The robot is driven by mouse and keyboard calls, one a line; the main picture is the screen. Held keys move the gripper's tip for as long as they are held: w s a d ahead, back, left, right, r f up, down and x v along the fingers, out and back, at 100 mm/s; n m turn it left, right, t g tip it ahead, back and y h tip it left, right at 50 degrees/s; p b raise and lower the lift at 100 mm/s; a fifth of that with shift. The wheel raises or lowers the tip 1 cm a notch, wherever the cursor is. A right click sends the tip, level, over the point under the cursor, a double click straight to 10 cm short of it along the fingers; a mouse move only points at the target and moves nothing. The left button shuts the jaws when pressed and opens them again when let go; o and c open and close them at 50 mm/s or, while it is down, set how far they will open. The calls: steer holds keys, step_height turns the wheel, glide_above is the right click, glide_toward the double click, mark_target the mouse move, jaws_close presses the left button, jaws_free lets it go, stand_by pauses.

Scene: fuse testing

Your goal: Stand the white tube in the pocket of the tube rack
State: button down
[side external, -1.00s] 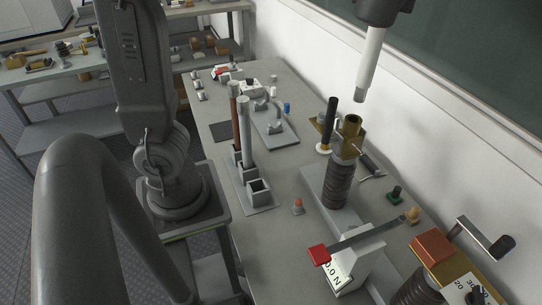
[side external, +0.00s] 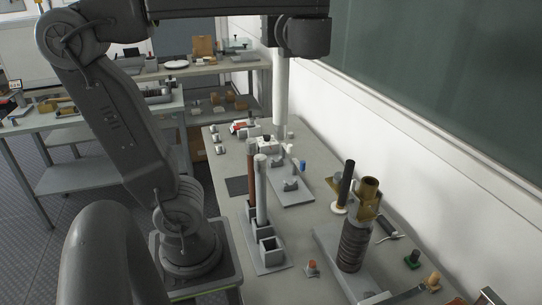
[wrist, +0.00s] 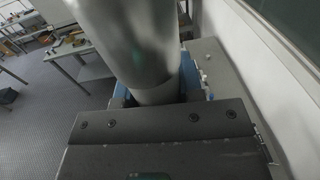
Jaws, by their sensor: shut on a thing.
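The white tube (side external: 280,88) hangs upright below my wrist, its lower end above the far part of the bench. In the wrist view, my gripper (wrist: 160,92) is shut on the tube (wrist: 158,93), with blue edges of the jaws at its sides. The jaws are hidden in the side view. The tube rack (side external: 276,266) stands on the bench near my base, lower and nearer the camera than the tube. Its front pocket (side external: 268,248) is empty. A brown rod (side external: 251,175) and a pale grey rod (side external: 261,190) stand in its other pockets.
Behind the rack are a dark mat (side external: 237,185) and a grey fixture (side external: 291,187). To the right stand a dark coil post (side external: 353,245) with a brass top and a black rod (side external: 346,183). A wall and green board (side external: 440,90) bound the right side.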

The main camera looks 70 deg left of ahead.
step_height(320, 180, down, 44)
steer(key=s+g, duration=0.1)
steer(key=s, duration=0.1)
steer(key=shift+a+n, duration=0.3)
steer(key=shift+n, duration=0.1)
steer(key=shift+s+f, duration=0.1)
steer(key=shift+f, duration=0.1)
steer(key=c, duration=0.8)
jaws_free()
steer(key=shift+o, duration=0.2)
